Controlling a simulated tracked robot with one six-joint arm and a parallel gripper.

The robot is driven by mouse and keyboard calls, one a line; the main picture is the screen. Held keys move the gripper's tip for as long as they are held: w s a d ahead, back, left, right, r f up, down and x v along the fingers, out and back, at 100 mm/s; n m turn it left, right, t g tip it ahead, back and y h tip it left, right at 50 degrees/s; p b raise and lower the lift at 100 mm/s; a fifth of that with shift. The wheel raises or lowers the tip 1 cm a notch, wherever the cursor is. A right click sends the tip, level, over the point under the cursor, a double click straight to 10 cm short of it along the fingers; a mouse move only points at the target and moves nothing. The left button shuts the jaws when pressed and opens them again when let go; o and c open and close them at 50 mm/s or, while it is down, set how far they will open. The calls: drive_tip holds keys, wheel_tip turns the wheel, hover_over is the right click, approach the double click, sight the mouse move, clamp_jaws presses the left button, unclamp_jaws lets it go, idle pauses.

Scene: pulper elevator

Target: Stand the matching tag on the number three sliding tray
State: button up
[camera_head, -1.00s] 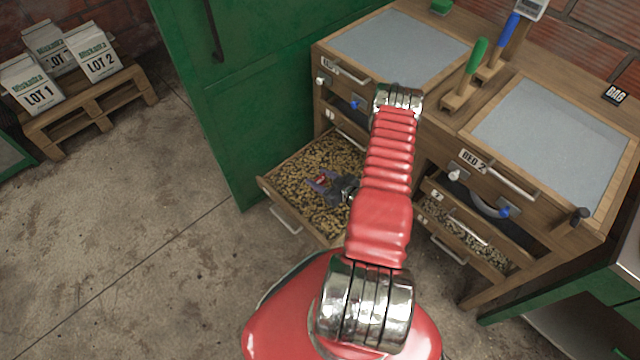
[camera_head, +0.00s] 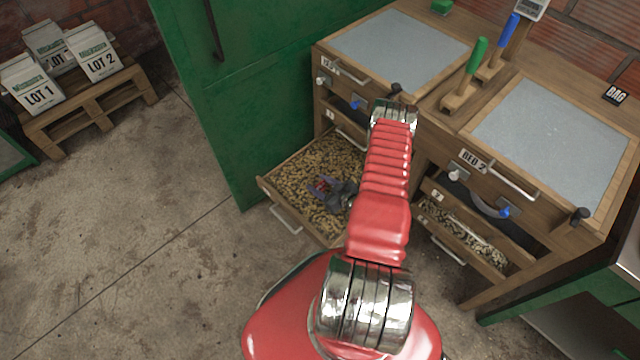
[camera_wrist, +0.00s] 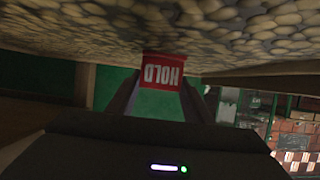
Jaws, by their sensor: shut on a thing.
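A red tag lettered HOLD (camera_wrist: 163,72) is between the two fingers of my gripper (camera_head: 322,187). In the wrist view its lettering appears upside down, and its edge is at the bean layer; I cannot tell if it touches. My gripper is shut on the tag, low over the pulled-out tray (camera_head: 278,205) full of tan beans on the left side of the bench. In the head view only a small red bit of the tag shows. I cannot read a number on this tray. A second bean tray (camera_head: 468,240) sits partly open under the BED 2 plate.
A green cabinet (camera_head: 235,110) stands close to the left of the open tray. Brush-like tools with green (camera_head: 476,62) and blue (camera_head: 505,38) handles stand on the bench. A pallet (camera_head: 95,105) with LOT bags is at the far left. The floor left of the tray is clear.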

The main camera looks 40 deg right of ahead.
drive_tip(key=o, duration=1)
drive_tip(key=shift+s+r, duration=0.1)
drive_tip(key=v, duration=1.1)
drive_tip(key=shift+s+r, duration=0.25)
drive_tip(key=shift+s, duration=0.1)
